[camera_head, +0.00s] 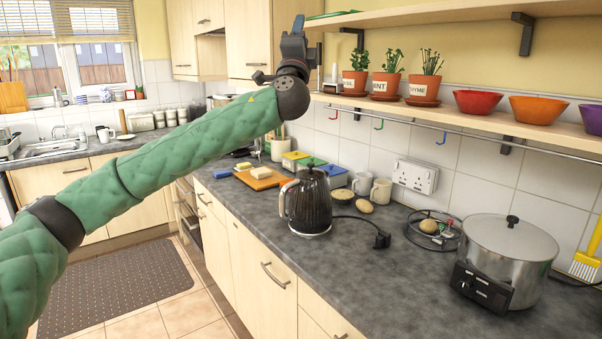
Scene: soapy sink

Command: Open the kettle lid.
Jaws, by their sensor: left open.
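The black ribbed kettle (308,208) stands upright on the grey counter, its pale handle turned to the left. Its dark lid (308,172) sits on top and looks closed. My left arm, in a green padded sleeve, reaches in from the left. My left gripper (298,32) is raised well above the kettle, beside the upper shelf end, and points upward. It is open, holds nothing that I can see, and is apart from the kettle. My right gripper is out of view.
A steel pot (508,255) stands at the right of the counter. A shelf (460,112) with potted herbs and bowls overhangs the counter. The front counter is clear.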

